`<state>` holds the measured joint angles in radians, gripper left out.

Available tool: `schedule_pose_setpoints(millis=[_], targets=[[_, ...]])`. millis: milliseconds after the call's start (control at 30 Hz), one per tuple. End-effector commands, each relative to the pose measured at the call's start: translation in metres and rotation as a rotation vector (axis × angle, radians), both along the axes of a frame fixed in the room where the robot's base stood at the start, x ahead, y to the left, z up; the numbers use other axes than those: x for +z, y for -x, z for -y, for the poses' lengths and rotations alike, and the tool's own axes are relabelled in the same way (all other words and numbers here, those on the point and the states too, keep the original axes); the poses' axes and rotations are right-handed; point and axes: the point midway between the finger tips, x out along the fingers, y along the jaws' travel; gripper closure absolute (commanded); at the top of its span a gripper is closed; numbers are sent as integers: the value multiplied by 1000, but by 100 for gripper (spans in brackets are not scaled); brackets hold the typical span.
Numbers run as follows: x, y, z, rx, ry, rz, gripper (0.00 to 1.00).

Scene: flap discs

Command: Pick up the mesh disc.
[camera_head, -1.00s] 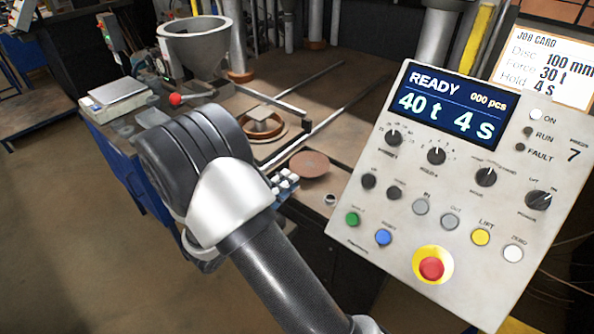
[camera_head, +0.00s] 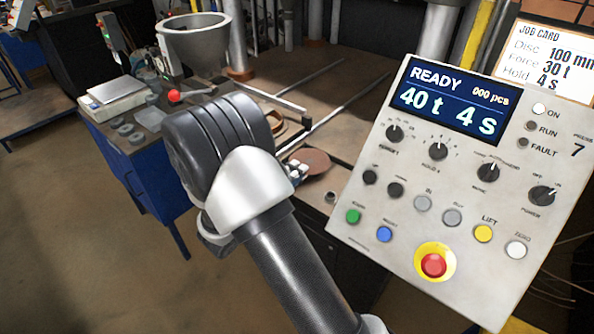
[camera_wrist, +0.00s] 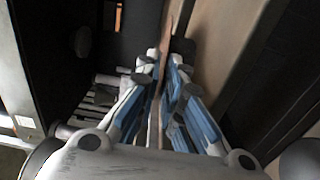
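A flat reddish-brown disc (camera_head: 316,161), which I take to be the mesh disc, lies at the front of the press table in the head view. Its mesh texture is too small to make out. My gripper (camera_head: 298,171) is at the disc's near left edge and covers part of it; my arm hides most of the gripper. In the wrist view, a thin brown strip (camera_wrist: 164,60), apparently the disc edge-on, runs between the blue-padded fingers of my gripper (camera_wrist: 166,62). The fingers stand apart on either side of the strip, with narrow gaps showing.
The control panel (camera_head: 447,170) stands close on the right. A grey hopper (camera_head: 196,45) and a red-knobbed lever (camera_head: 174,96) are behind my arm. A scale (camera_head: 117,90) and several grey rings sit on the blue bench at left. A small metal ring (camera_head: 330,197) lies near the table's front edge.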

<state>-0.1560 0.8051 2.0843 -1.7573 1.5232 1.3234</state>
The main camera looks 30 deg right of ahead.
Motion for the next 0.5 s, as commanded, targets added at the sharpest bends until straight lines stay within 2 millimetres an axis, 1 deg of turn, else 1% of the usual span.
schedule_pose_setpoints(millis=[200, 500], targets=[[0, 0, 0, 0, 0, 0, 100], [0, 0, 0, 0, 0, 0, 100]])
